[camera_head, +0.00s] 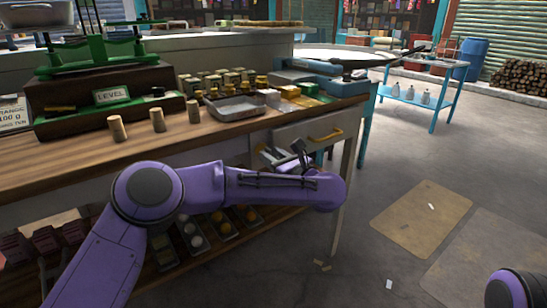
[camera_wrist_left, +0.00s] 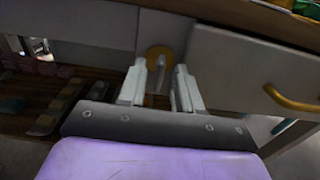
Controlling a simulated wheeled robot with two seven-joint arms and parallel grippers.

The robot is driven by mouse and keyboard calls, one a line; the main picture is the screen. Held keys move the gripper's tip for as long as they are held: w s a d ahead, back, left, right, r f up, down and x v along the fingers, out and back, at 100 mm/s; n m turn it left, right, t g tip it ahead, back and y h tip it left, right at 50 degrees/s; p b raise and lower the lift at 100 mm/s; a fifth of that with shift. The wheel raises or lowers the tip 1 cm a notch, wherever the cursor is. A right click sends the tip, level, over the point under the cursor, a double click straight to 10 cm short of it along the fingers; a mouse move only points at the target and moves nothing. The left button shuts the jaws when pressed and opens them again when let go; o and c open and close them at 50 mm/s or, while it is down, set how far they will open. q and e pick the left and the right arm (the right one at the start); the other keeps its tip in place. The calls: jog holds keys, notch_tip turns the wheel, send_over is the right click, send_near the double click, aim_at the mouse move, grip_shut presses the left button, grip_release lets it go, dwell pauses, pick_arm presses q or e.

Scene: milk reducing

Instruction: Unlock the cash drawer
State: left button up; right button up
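The cash drawer (camera_head: 290,132) is closed under the right end of the wooden counter, with a yellow bar handle (camera_head: 327,136). In the left wrist view its plain front (camera_wrist_left: 232,68) and handle (camera_wrist_left: 290,98) are on the right. A brass lock plate (camera_wrist_left: 160,55) shows left of the drawer front, with a small grey piece below it, perhaps a key. My left gripper (camera_wrist_left: 160,84) is open, its two pale fingers on either side of this piece; I cannot tell whether they touch it. In the head view my left gripper (camera_head: 268,154) is partly hidden behind my forearm. My right gripper is out of view.
The counter (camera_head: 75,165) carries a green scale (camera_head: 90,52), several wooden pegs and a metal tray (camera_head: 236,107). A lower shelf (camera_head: 265,220) holds small trays. Open floor (camera_head: 385,270) lies to the right, before a blue-legged table (camera_head: 445,100).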

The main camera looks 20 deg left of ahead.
pick_arm(q)
grip_shut()
jog(key=shift+m, duration=0.3)
jog(key=m+p, duration=0.4)
jog(key=m, duration=0.2)
jog(key=m+p, duration=0.4)
jog(key=m, duration=0.3)
jog(key=shift+w+d, duration=0.1)
jog(key=shift+d, duration=0.1)
jog(key=shift+f+m+p, duration=0.15)
jog(key=shift+m+p, duration=0.35)
jog(key=shift+m, duration=0.55)
jog(key=shift+f+m+p, duration=0.1)
jog(key=shift+m+p, duration=0.35)
jog(key=shift+m, duration=0.6)
